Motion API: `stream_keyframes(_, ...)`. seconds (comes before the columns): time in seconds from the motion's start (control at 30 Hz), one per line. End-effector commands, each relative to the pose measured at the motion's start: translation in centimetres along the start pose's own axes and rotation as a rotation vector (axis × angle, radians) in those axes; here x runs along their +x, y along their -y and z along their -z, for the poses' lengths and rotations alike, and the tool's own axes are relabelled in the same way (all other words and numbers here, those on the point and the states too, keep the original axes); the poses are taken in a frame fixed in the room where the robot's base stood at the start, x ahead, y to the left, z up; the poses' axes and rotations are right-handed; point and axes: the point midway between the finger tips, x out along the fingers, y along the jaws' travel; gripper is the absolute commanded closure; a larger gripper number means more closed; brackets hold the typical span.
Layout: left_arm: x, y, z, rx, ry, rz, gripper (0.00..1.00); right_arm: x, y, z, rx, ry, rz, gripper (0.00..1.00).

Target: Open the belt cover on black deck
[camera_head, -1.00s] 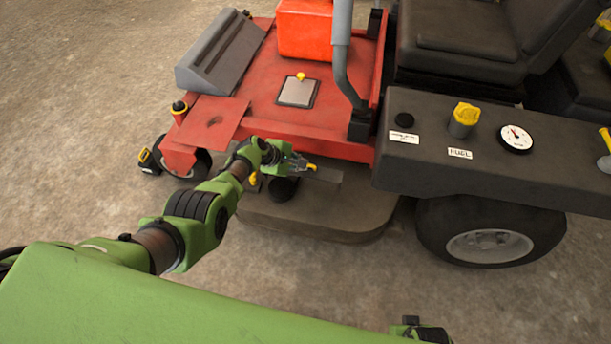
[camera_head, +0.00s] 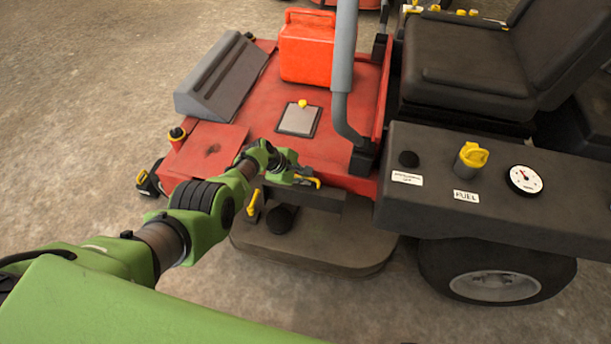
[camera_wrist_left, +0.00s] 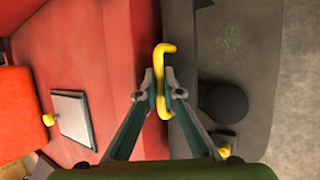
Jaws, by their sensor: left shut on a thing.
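The belt cover (camera_head: 325,202) is a dark panel on the black deck (camera_head: 335,248), beside the red mower body. It appears tilted up off the deck; the exact angle is hard to tell. Its yellow handle (camera_head: 309,181) is at the top edge. My left gripper (camera_head: 297,178) is shut on this handle. In the left wrist view, the bent yellow handle (camera_wrist_left: 161,75) sits between the fingertips (camera_wrist_left: 160,95). The gripper and forearm hide part of the cover's left end. My right gripper is out of view.
A black round knob (camera_head: 282,219) and a yellow lever (camera_head: 253,203) stand on the deck near the cover. The red platform (camera_head: 240,125) lies behind the gripper. A grey post (camera_head: 345,60) and the fuel console (camera_head: 450,190) are to the right.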

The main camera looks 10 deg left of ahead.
Motion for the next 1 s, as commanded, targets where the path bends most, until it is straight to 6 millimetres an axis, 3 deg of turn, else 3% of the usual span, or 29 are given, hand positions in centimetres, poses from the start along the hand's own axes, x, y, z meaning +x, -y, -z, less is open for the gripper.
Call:
stream_keyframes(0.43, 0.03, 0.27, 0.07, -0.003, 0.0, 0.009, 1.0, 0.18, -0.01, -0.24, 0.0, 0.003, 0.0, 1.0)
stream_keyframes(0.5, 0.03, 0.28, 0.07, -0.003, 0.0, 0.009, 0.85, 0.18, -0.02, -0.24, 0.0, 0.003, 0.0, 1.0)
stream_keyframes(1.0, -0.38, 0.12, 0.2, -0.002, 0.0, 0.005, 0.85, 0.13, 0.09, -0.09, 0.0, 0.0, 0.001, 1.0)
